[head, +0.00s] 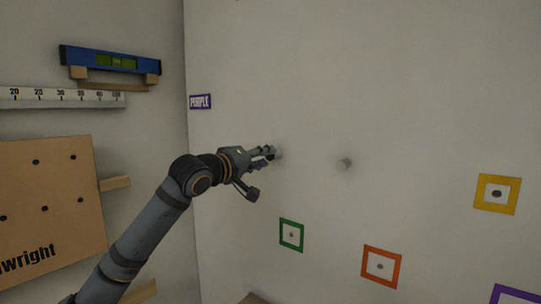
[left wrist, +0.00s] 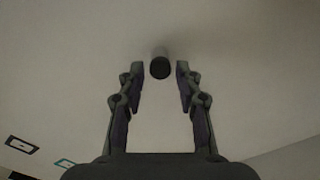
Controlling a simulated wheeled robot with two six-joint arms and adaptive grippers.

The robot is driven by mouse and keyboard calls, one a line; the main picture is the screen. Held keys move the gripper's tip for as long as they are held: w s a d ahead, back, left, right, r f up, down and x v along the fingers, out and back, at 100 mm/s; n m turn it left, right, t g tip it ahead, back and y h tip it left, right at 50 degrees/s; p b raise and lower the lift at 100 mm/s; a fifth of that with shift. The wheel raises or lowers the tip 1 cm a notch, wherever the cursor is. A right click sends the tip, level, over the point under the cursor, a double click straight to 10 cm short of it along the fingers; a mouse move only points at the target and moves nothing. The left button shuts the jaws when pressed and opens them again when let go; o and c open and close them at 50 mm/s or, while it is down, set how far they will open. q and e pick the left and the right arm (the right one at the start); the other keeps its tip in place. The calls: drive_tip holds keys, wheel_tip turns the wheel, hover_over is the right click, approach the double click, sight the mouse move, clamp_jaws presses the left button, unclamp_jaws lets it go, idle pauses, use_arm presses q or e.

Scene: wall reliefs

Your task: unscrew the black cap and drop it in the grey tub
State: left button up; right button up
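A short grey stub with a black cap (left wrist: 160,68) on its end sticks out from the pale wall in the left wrist view. In the head view the stub's grey side (head: 278,152) shows by one fingertip, and the cap is not clear there. My left gripper (head: 261,172) points at the wall. In the left wrist view its open fingers stand on either side of the cap, with a visible gap on each side. I cannot tell if the tips reach past the cap. No grey tub and no right gripper are in view.
Green (head: 291,235), orange (head: 381,266) and yellow (head: 497,194) square frames are on the wall. On the left are a blue spirit level (head: 110,62), a ruler (head: 62,97) and a brown board (head: 48,195).

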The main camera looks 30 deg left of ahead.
use_arm(q)
drive_tip(key=m+p, duration=0.1)
drive_tip(key=m, duration=0.4)
drive_tip(key=m+p, duration=0.1)
drive_tip(key=m, duration=0.5)
drive_tip(key=shift+p, duration=0.4)
clamp_jaws()
drive_tip(key=n+b, duration=0.2)
drive_tip(key=n, duration=0.1)
drive_tip(key=shift+f, duration=0.25)
drive_tip(key=shift+r+n, duration=0.1)
drive_tip(key=shift+n, duration=0.8)
drive_tip(key=shift+r, duration=0.15)
